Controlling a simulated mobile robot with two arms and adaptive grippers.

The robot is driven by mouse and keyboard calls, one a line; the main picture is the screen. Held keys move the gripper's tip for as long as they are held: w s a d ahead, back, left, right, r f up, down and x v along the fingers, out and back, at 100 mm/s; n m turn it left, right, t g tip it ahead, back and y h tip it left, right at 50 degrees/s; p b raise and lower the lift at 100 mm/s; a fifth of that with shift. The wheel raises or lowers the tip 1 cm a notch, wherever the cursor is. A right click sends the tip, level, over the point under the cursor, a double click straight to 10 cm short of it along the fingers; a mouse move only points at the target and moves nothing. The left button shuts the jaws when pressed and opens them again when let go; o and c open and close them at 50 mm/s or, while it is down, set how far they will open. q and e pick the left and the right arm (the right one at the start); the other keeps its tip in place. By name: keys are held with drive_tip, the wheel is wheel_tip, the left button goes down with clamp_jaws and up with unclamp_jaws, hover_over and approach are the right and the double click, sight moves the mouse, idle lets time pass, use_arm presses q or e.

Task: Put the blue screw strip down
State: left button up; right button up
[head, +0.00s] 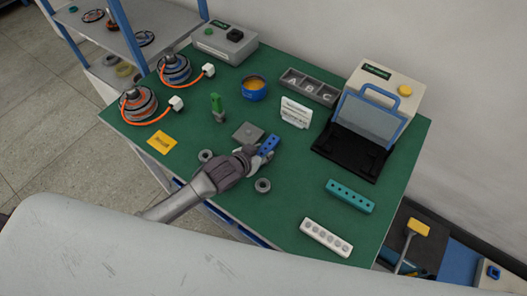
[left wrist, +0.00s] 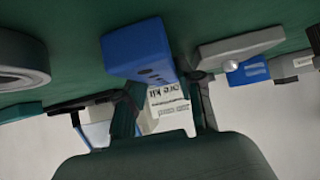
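The blue screw strip (head: 267,145) is a small block with holes along its top. In the head view it is at the tips of my left gripper (head: 255,151), near the table's middle. In the left wrist view the strip (left wrist: 138,48) is close to the green surface, and its near end overlaps one finger. The two fingers of my left gripper (left wrist: 165,105) stand apart, with the background showing between them; the gripper looks open. Whether a finger still touches the strip is hard to tell. My right gripper is not in view.
On the green table (head: 290,192) are a grey plate block (head: 248,133), grey rings (head: 263,186), a teal strip (head: 350,196), a white strip (head: 326,237), a white card (head: 296,112) and a black-based kit box (head: 352,152). Free room lies right of the gripper.

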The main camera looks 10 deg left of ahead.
sight(263, 154)
use_arm(q)
drive_tip(key=c, duration=0.5)
clamp_jaws()
drive_tip(key=shift+r, duration=0.4)
drive_tip(key=r, duration=0.3)
drive_tip(key=shift+s+d+r+b, duration=0.1)
drive_tip(key=shift+d+r+b, duration=0.15)
drive_tip(key=shift+r+b, duration=0.05)
drive_tip(key=s+d+r+b, duration=0.1)
drive_tip(key=s+d+r, duration=0.4)
drive_tip(key=d, duration=0.5)
drive_tip(key=shift+r, duration=0.85)
